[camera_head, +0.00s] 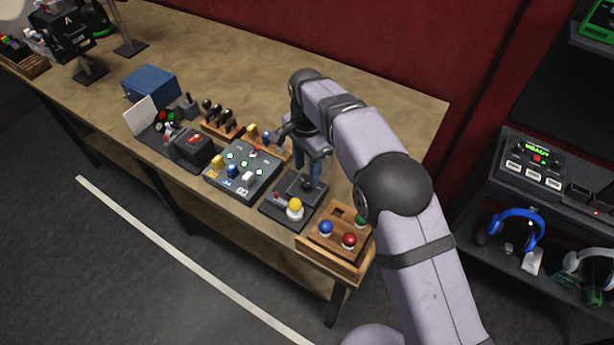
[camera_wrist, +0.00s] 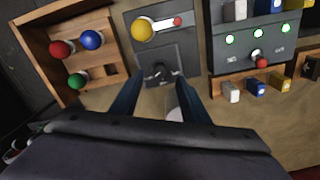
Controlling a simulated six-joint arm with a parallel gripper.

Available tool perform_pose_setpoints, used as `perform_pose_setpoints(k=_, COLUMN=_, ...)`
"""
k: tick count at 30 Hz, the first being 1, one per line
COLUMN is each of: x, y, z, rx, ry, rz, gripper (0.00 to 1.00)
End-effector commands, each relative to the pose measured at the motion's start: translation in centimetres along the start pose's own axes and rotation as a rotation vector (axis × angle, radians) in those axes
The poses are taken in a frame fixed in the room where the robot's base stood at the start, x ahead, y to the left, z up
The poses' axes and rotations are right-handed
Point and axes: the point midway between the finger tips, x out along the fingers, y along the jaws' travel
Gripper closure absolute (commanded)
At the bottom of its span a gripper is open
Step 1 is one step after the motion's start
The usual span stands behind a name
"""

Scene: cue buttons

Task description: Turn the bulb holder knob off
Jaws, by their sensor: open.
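The dark bulb holder (camera_head: 275,212) sits near the front edge of the wooden table and carries a yellow bulb (camera_head: 295,205) on a light strip with a small red part (camera_wrist: 177,21). The bulb also shows in the wrist view (camera_wrist: 142,29). A dark knob (camera_wrist: 160,73) stands on the holder's plate. My gripper (camera_head: 311,180) hangs over the holder, pointing down. In the wrist view my gripper (camera_wrist: 158,92) is open and empty, with its blue fingers on either side of the knob and apart from it. Whether the bulb is lit is unclear.
A wooden tray (camera_head: 318,252) with blue, red and green balls stands close on the right. A grey panel (camera_head: 214,181) with green lights and coloured switches stands close on the left. Farther left are a black box (camera_head: 200,151) and a blue box (camera_head: 150,85). The table's back is clear.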

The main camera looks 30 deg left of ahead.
Motion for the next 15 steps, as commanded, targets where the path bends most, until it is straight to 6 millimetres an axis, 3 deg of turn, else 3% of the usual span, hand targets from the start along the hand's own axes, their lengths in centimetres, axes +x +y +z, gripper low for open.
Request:
perform_pose_setpoints(k=9, x=3.7, y=0.0, z=0.0, rx=0.000, ry=-0.001, rz=0.002, gripper=0.58)
perform_pose_setpoints(k=15, x=4.8, y=0.0, z=0.0, rx=0.000, ry=0.000, rz=0.000, gripper=0.58)
